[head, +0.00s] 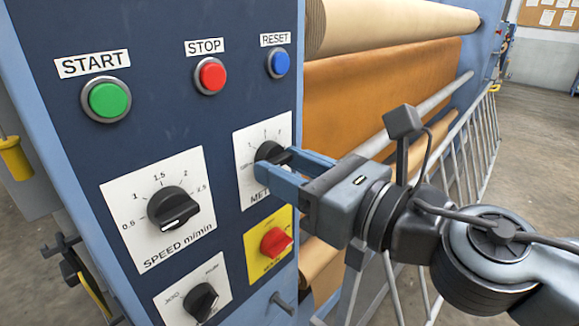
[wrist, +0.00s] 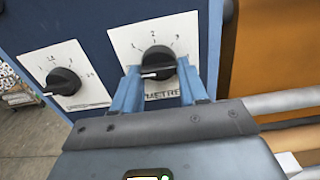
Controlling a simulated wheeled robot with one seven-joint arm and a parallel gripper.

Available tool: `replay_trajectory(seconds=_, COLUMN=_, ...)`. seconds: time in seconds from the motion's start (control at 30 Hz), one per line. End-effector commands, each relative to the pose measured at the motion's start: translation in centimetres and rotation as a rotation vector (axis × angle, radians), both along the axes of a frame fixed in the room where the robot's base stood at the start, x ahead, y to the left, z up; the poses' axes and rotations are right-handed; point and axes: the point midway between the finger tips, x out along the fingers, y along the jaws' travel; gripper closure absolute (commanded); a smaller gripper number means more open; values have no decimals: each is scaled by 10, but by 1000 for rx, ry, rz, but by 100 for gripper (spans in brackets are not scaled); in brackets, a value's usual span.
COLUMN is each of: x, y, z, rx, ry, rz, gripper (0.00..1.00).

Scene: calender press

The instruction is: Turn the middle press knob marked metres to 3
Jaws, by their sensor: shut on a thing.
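The black METRES knob (head: 267,151) sits on a white plate (head: 246,141) below the STOP and RESET buttons, partly hidden by my gripper. In the wrist view the knob (wrist: 158,60) shows its white mark pointing left, below the 1 on its scale; the figures 1, 2 and 3 are readable along the top. My gripper (head: 278,166) has its two blue fingers on either side of the knob and is shut on it. In the wrist view the fingers (wrist: 157,72) hide parts of the plate and of the METRES lettering.
The SPEED knob (head: 173,208) is left of the METRES knob. A red switch on a yellow plate (head: 252,261) lies just below my gripper, and another black knob (head: 200,301) is lower left. Rollers and a metal guard rail (head: 480,130) stand to the right.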

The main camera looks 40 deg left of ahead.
Motion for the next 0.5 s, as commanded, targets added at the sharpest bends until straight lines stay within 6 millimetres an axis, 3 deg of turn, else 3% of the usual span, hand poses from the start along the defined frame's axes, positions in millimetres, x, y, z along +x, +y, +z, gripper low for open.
replay_trajectory(seconds=0.27, x=0, y=0, z=0, rx=10, ry=124, rz=-1, gripper=88)
replay_trajectory(seconds=0.5, x=-1, y=0, z=1, rx=26, ry=331, rz=-1, gripper=88)
